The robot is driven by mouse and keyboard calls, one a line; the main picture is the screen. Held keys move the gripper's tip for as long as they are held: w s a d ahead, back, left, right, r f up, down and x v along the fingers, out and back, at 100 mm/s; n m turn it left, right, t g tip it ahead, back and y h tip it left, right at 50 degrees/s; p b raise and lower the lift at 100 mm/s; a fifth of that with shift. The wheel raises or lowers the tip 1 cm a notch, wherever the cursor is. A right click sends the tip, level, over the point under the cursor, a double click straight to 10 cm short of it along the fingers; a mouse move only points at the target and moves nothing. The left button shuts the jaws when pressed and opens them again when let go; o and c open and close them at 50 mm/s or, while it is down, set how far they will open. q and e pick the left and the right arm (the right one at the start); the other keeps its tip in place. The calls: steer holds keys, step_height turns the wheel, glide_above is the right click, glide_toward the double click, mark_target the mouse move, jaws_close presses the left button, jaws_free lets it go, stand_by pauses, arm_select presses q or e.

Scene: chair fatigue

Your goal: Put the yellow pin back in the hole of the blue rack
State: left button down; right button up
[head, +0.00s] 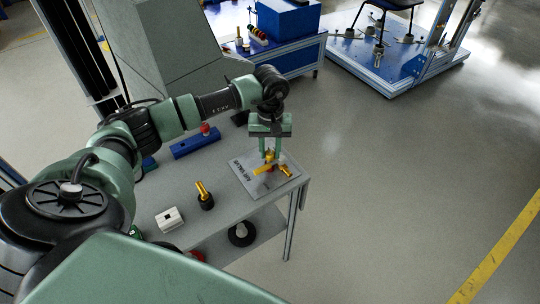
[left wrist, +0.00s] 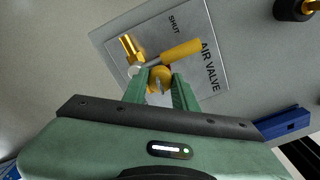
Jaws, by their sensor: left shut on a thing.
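The blue rack (head: 195,145) lies on the grey table, with a red-topped piece (head: 205,129) at it; part of it shows in the left wrist view (left wrist: 283,124). My left gripper (head: 270,153) points down over the plate marked AIR VALVE. In the left wrist view, my left gripper (left wrist: 160,84) is shut on a round yellow piece (left wrist: 160,76) beside the valve's yellow lever (left wrist: 181,52). I cannot tell whether this is the pin. Another yellow upright piece (head: 203,188) stands in a black round base. The rack's holes are too small to make out.
The grey valve plate (head: 243,183) lies near the table's right edge, with brass fittings (head: 286,172) on it. A white block (head: 170,219) sits nearer me. A black ring (head: 242,234) is below the tabletop. Floor to the right is clear.

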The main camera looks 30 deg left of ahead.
mark_target(270, 152)
arm_select(q)
steer(key=shift+r+p, duration=0.6)
steer(key=shift+r, duration=1.05)
steer(key=shift+r, duration=0.15)
steer(key=shift+r+p, duration=0.9)
steer(key=shift+r, duration=1)
